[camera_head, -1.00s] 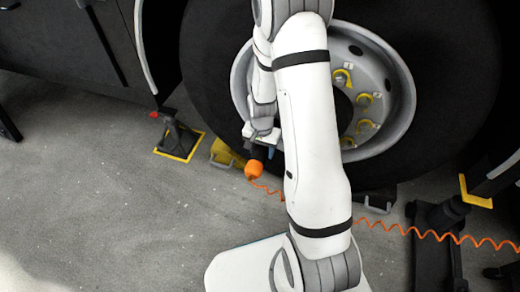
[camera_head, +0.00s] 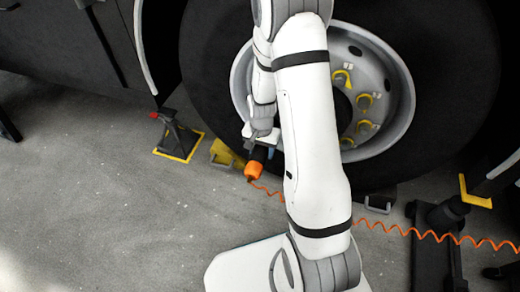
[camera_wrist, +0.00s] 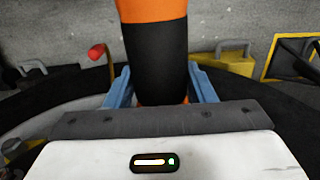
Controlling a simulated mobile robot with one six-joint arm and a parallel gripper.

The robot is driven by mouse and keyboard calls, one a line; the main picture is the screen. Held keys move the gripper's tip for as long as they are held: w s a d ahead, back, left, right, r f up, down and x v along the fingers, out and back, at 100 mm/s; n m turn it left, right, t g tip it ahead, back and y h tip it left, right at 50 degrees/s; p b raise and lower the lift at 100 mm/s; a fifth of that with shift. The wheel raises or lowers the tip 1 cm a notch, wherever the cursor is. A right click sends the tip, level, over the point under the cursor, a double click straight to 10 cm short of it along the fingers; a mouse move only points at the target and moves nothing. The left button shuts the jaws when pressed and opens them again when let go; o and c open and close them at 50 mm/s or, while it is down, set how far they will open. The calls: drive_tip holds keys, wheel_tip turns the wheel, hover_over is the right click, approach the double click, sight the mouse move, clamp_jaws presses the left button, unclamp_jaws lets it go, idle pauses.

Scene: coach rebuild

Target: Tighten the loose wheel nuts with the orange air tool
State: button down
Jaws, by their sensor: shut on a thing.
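My gripper (camera_head: 262,140) is shut on the orange air tool (camera_head: 254,170) at the left lower edge of the wheel. In the wrist view the tool's black and orange body (camera_wrist: 160,55) stands between my gripper's two blue fingers (camera_wrist: 160,88). The tool's working end is hidden. The silver wheel rim (camera_head: 402,105) has several nuts with yellow markers, such as an upper wheel nut (camera_head: 342,79) and a wheel nut at the right (camera_head: 364,101). Two white tags sit by the upper nuts. My arm covers the wheel's middle and left nuts.
A coiled orange hose (camera_head: 440,237) runs right across the floor. A yellow chock (camera_head: 222,153) and a yellow-based stand (camera_head: 172,154) are left of the tyre (camera_head: 455,90). A dark jack (camera_head: 437,225) stands at the right.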

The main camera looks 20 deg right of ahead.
sight(253, 165)
drive_tip(key=shift+w+r, duration=0.1)
drive_tip(key=shift+s+a, duration=0.75)
drive_tip(key=shift+s, duration=0.3)
drive_tip(key=shift+s+a, duration=0.75)
drive_tip(key=shift+s, duration=0.25)
drive_tip(key=shift+s+a, duration=0.75)
drive_tip(key=shift+s, duration=0.3)
drive_tip(key=shift+w, duration=0.1)
